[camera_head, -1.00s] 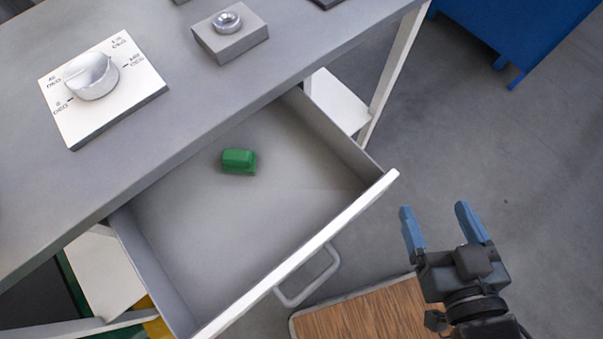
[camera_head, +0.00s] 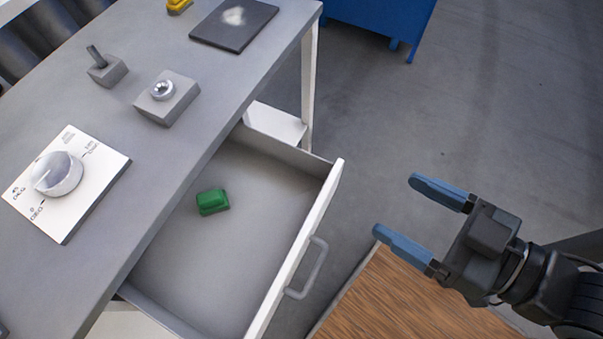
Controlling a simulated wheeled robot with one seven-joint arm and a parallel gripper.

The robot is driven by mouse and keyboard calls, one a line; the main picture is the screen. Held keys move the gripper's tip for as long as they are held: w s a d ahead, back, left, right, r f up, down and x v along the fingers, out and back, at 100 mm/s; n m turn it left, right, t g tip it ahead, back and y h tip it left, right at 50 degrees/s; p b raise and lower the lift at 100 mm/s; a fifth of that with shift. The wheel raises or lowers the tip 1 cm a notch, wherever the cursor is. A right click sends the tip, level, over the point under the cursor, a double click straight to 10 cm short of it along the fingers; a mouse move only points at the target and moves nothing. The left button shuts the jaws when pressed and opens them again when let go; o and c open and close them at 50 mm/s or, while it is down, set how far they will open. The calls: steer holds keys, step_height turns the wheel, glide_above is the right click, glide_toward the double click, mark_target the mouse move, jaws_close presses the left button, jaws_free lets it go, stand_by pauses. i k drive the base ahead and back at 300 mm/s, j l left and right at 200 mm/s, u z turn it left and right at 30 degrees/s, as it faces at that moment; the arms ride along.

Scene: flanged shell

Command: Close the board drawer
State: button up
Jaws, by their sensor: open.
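The board drawer (camera_head: 298,243) is pulled well out from under the grey bench top. Its light front panel faces right and carries a grey bar handle (camera_head: 313,268). A green block (camera_head: 212,202) lies inside on the drawer floor. My gripper (camera_head: 393,207) is to the right of the drawer front, apart from it. Its two blue fingers are spread, point left toward the drawer, and hold nothing.
On the bench top (camera_head: 146,137) stand a white dial plate (camera_head: 93,184), a grey block with a metal knob (camera_head: 167,101), a toggle switch block (camera_head: 108,71) and a dark plate (camera_head: 234,24). A wooden surface (camera_head: 405,300) lies below my gripper. A blue cabinet (camera_head: 375,20) stands behind.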

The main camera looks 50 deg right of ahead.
mark_target(225, 274)
steer(key=k+l+u, duration=0.1)
steer(key=k+u, duration=0.2)
steer(key=u, duration=0.15)
steer(key=k+j, duration=0.1)
steer(key=k, duration=0.5)
